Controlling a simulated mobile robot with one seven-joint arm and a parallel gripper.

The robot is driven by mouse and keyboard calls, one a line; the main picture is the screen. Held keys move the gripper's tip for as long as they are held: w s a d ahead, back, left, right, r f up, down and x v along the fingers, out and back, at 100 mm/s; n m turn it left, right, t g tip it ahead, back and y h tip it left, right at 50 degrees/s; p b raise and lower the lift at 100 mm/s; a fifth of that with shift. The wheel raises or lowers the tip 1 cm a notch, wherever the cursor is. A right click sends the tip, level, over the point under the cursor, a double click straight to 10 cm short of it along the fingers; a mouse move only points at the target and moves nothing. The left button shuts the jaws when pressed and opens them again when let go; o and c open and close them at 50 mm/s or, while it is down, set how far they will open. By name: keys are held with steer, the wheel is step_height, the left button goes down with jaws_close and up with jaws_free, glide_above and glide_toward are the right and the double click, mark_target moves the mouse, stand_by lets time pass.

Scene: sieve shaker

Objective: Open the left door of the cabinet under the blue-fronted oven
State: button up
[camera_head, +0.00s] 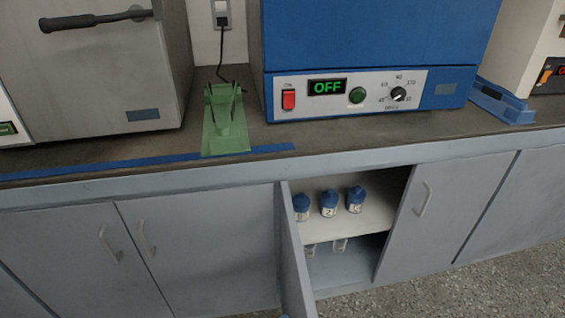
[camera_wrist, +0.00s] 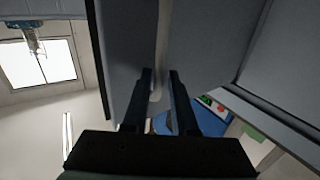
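The blue-fronted oven (camera_head: 370,40) stands on the counter in the head view. Below it, the left cabinet door (camera_head: 296,265) stands swung out from its left edge and is seen nearly edge-on. Its handle is not visible in the head view. My gripper (camera_wrist: 161,76) shows only in the wrist view. Its two dark fingers stand on either side of a pale upright door handle (camera_wrist: 164,30), with little gap, and appear shut on it. A grey door panel (camera_wrist: 126,45) lies behind the handle.
Blue-capped bottles (camera_head: 329,204) stand on the shelf inside, with clear glassware (camera_head: 340,245) below. The right door (camera_head: 435,210) is shut. Neighbouring shut doors (camera_head: 200,245) lie to the left. A green stand (camera_head: 226,120) is on the counter.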

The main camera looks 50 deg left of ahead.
steer(key=s+p, duration=0.2)
steer(key=s, duration=1.1)
steer(key=shift+a, duration=0.1)
